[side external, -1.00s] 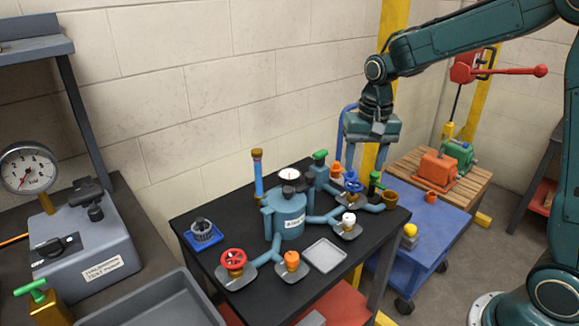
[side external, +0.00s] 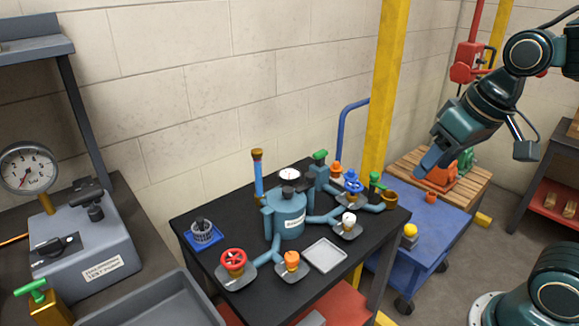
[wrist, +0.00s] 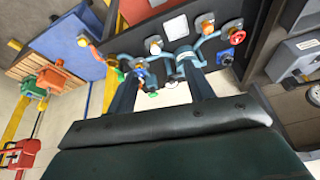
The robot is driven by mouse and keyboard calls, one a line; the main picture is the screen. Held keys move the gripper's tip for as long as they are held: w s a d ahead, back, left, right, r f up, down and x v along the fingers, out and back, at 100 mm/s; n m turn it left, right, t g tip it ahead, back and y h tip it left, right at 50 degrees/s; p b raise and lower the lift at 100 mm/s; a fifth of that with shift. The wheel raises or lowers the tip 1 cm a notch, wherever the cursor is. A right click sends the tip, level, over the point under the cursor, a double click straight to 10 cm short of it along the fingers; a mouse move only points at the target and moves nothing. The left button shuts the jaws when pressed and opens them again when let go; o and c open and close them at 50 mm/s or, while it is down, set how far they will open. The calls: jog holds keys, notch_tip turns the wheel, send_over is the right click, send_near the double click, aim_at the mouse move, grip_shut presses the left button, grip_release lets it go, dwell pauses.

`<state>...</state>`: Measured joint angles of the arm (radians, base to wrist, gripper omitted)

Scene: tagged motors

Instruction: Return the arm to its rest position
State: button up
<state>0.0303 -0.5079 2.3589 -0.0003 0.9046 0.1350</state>
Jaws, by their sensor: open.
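My gripper (side external: 431,160) is at the upper right in the side external view, raised and tilted down to the left. It overlaps the orange motor in that view. In the wrist view its two dark fingers (wrist: 158,72) stand apart with nothing between them. The orange motor (side external: 440,176) and the green motor (side external: 466,162) sit on a wooden pallet (side external: 410,165), partly hidden behind my gripper. In the wrist view the orange motor (wrist: 52,78) and green motor (wrist: 30,84) show at the left.
A black table (side external: 205,262) carries a blue manifold (side external: 289,222) with several valves and a grey tray (side external: 325,256). A blue cart (side external: 436,222) stands beside it. A yellow post (side external: 385,85) rises behind. A test bench (side external: 90,250) with a gauge (side external: 28,168) is at left.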

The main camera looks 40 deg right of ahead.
jog(key=shift+n+t, duration=0.6)
jog(key=shift+n, duration=0.3)
jog(key=s, duration=0.5)
jog(key=shift+s+a+f, duration=0.15)
jog(key=shift+a+f, duration=0.15)
jog(key=shift+a, duration=0.05)
jog(key=shift+r, duration=0.1)
jog(key=shift+c, duration=0.2)
